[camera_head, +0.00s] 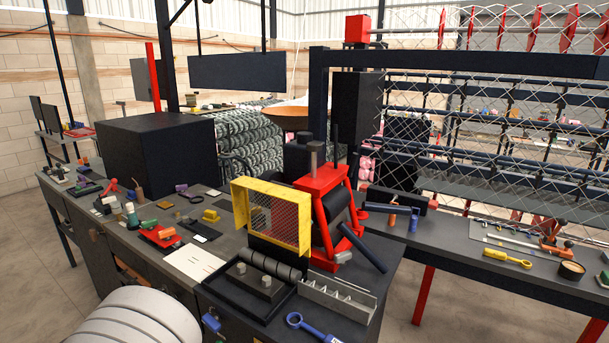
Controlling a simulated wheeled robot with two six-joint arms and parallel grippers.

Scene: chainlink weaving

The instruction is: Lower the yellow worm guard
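The yellow worm guard (276,217) is a yellow frame with a mesh panel. It stands roughly upright at the front left of a red and black machine (323,180) on the dark bench. Dark rollers (270,265) lie just below and in front of it, and the parts behind the mesh are mostly hidden. Neither of my grippers shows in the head view.
A black tray (237,304) with blocks, a grey slotted rack (338,298) and a blue ring-ended tool (309,325) lie at the front. Small tools crowd the bench at left. A large dark box (157,155) stands behind. A pale ribbed round thing (138,318) fills the lower left.

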